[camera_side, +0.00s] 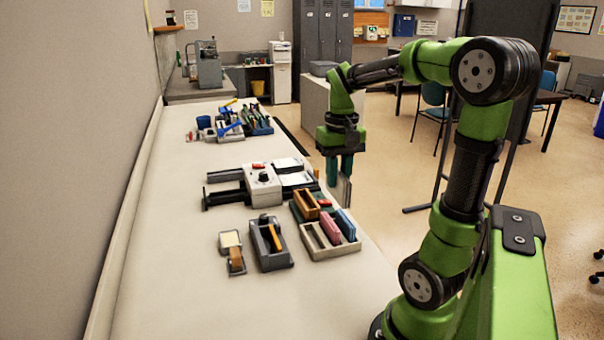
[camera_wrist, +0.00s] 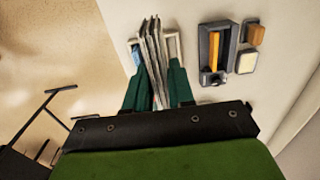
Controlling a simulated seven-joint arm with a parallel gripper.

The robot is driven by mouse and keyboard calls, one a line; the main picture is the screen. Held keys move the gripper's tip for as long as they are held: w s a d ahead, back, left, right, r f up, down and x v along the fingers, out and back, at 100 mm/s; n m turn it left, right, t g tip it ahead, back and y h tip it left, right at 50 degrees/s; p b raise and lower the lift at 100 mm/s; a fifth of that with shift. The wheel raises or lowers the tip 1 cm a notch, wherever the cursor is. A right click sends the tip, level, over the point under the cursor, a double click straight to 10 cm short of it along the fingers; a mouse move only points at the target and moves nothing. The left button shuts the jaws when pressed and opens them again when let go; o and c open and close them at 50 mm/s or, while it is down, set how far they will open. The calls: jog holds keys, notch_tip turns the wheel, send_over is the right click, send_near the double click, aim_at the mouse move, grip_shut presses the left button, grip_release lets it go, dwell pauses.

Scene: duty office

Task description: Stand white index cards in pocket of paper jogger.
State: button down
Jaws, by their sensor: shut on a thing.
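In the wrist view the cards (camera_wrist: 154,48) stand on edge between the two fingers (camera_wrist: 158,75) and extend past the tips. The paper jogger (camera_side: 262,185), a pale box with a knob and a red switch, lies left of the gripper. It has dark rails on its left and pale flat plates on its right. I cannot make out its pocket clearly.
A beige card rack (camera_side: 333,252) holds pink and blue cards, and its left slot looks empty. A wooden box (camera_side: 306,204) adjoins it. A grey tray (camera_side: 271,262) and a stamp-like item (camera_side: 232,248) stand to the left. Stationery (camera_side: 255,120) lies farther back. The table's left side is clear.

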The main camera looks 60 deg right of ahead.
jog(key=w+d+f, duration=0.3)
jog(key=w+d, duration=1.3)
jog(key=d, duration=0.1)
jog(key=shift+s+a+f, duration=0.1)
jog(key=shift+f, duration=3.2)
jog(key=shift+a+f, duration=0.1)
jog(key=shift+f, duration=3.15)
jog(key=c, duration=0.9)
grip_release()
